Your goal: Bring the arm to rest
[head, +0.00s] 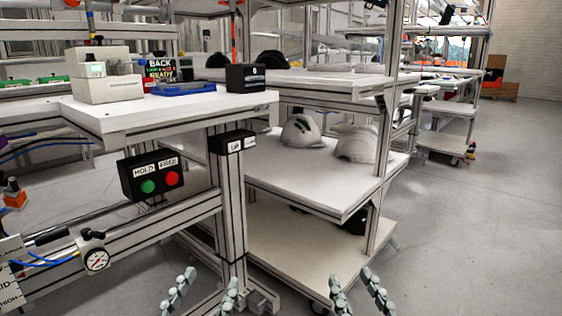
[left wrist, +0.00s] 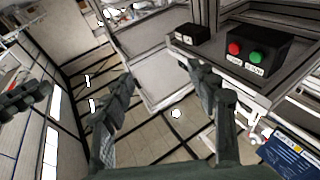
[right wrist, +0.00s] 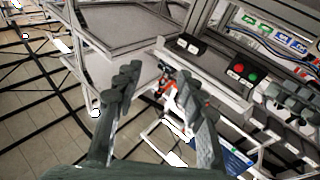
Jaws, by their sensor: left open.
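My left gripper (head: 203,289) is low in the head view, in front of the workbench frame, with its fingers apart and nothing between them. The left wrist view shows the same open fingers (left wrist: 163,88) over the floor and lower shelf. My right gripper (head: 357,288) is to its right at the bottom edge, fingers apart and empty. The right wrist view also shows its fingers (right wrist: 160,92) spread. Two pale helmet shells, one (head: 301,131) left and one (head: 357,147) right, sit on the middle shelf of the rack, well away from both grippers.
A shelf rack (head: 325,205) stands behind. Open floor (head: 480,230) lies to the right.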

